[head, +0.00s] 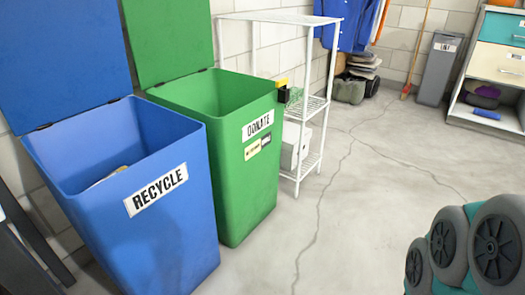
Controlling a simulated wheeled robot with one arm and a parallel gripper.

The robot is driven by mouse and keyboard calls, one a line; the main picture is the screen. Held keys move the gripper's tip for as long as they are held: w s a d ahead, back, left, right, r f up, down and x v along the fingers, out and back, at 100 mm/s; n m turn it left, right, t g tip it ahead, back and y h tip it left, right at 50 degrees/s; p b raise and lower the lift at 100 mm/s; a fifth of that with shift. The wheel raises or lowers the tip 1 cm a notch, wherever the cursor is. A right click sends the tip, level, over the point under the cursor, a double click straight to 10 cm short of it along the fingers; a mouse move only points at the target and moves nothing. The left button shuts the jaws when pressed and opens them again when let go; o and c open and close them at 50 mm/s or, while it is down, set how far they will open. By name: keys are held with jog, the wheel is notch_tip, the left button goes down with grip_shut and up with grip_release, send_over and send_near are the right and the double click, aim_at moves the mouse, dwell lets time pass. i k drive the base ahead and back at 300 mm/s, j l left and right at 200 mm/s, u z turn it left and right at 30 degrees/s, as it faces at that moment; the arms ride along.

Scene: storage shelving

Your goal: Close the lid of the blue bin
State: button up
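The blue bin (155,230) stands at the left in the head view, with a white label reading RECYCLE on its front. Its blue lid (65,55) is open and stands upright at the back rim, leaning toward the wall. Something pale lies inside the bin, only partly visible. My gripper is not in view.
A green bin (240,190) labelled DONATE stands right beside the blue bin, its green lid (168,38) also open. A white wire shelf (310,105) stands behind it. Grey-wheeled equipment (470,250) is at the lower right. The concrete floor (350,210) between is clear.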

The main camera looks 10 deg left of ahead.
aim_at(60, 60)
jog(key=u, duration=1.35)
jog(key=k+j, duration=0.05)
jog(key=j, duration=0.05)
